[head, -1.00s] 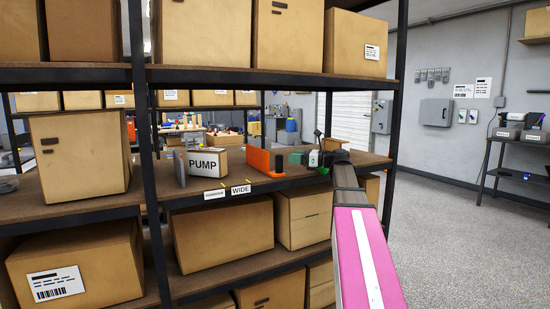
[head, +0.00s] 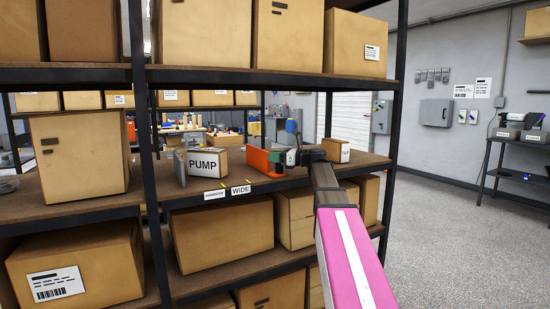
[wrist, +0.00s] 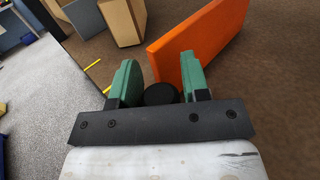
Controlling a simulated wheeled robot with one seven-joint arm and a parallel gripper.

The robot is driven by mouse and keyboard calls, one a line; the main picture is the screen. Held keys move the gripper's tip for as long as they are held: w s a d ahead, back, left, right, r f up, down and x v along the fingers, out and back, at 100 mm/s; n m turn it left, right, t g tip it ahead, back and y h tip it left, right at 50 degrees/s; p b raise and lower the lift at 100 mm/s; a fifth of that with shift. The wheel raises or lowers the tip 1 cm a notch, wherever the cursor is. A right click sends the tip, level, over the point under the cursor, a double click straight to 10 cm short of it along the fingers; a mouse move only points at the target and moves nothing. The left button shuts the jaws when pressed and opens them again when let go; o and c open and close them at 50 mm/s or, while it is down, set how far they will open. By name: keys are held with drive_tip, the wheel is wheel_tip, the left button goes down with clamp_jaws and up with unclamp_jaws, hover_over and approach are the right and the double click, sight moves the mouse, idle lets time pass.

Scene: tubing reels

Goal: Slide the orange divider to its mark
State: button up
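The orange divider (head: 257,163) stands upright on the middle shelf, right of the PUMP box. In the wrist view the orange divider (wrist: 196,45) lies just beyond my fingertips, its near end between them and its far part behind the right finger. My gripper (head: 287,157) is at its right side in the head view. The green fingers of my gripper (wrist: 160,72) are apart. A dark round piece sits between them; I cannot tell what it is. Yellow marks (head: 248,182) lie at the shelf's front edge, above the WIDE label (head: 240,190); a yellow mark (wrist: 92,65) shows in the wrist view.
A grey divider (head: 180,168) and the PUMP box (head: 207,163) stand to the left. A small box (head: 336,150) stands right of my gripper. The upper shelf (head: 270,79) is overhead and a black post (head: 145,160) is at left. The shelf between PUMP box and orange divider is bare.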

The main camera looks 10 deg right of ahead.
clamp_jaws()
drive_tip(key=s+a, duration=0.1)
drive_tip(key=a, duration=0.2)
drive_tip(key=s+a, duration=0.1)
drive_tip(key=a, duration=0.2)
drive_tip(key=s+a, duration=0.1)
drive_tip(key=a, duration=0.2)
drive_tip(key=shift+s+a, duration=0.1)
drive_tip(key=shift+a, duration=0.15)
drive_tip(key=shift+o, duration=2.1)
unclamp_jaws()
drive_tip(key=shift+d, duration=0.1)
drive_tip(key=v, duration=1)
drive_tip(key=shift+s+d, duration=0.25)
drive_tip(key=shift+d, duration=0.05)
